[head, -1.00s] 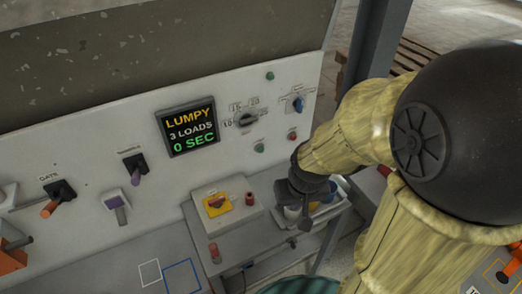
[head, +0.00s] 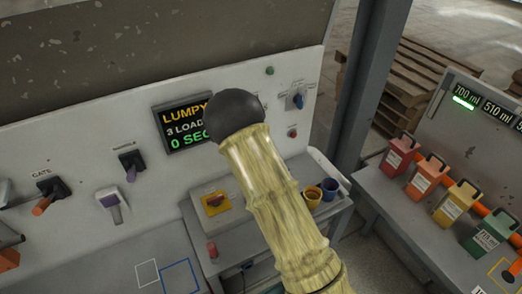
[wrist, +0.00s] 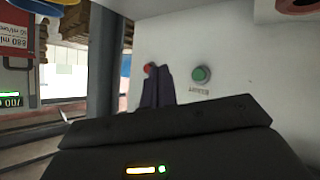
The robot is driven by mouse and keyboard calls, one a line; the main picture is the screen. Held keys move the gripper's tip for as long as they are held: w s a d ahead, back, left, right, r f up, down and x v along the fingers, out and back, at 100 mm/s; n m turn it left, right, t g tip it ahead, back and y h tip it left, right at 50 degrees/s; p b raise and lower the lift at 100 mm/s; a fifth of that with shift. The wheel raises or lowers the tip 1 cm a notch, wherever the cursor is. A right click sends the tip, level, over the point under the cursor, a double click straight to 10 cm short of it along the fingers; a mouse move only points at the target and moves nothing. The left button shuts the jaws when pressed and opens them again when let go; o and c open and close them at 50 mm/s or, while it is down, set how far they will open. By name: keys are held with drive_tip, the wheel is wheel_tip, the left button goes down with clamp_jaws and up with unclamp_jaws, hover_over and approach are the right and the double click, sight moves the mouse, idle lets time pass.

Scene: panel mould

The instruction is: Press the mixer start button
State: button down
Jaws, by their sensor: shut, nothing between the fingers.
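A round green button (wrist: 201,74) with a grey rim sits on the white panel (wrist: 245,100) in the wrist view. Its label is upside down and too blurred to read. A red button (wrist: 149,68) lies left of it, partly behind my fingers; it also shows in the head view (head: 292,132). My gripper (wrist: 158,70) is shut and empty, its dark fingers pointing at the panel left of the green button. Contact cannot be judged.
The display (head: 186,124) reads LUMPY, 3 LOADS, 0 SEC, partly covered by my arm. Below the panel are a yellow-faced switch box (head: 216,203) and cups (head: 329,188). A grey post (head: 372,85) stands right of the panel. Coloured containers (head: 425,176) line the right bench.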

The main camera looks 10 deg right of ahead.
drive_tip(key=shift+w+f+n+t+h, duration=0.5)
drive_tip(key=shift+w+n+t+h, duration=0.1)
drive_tip(key=shift+t, duration=0.4)
drive_tip(key=shift+w, duration=0.1)
drive_tip(key=w+a, duration=0.2)
drive_tip(key=w, duration=0.6)
drive_tip(key=shift+a, duration=0.3)
drive_tip(key=shift+w, duration=0.15)
idle(1.2)
drive_tip(key=shift+w+a, duration=0.15)
drive_tip(key=shift+w, duration=0.15)
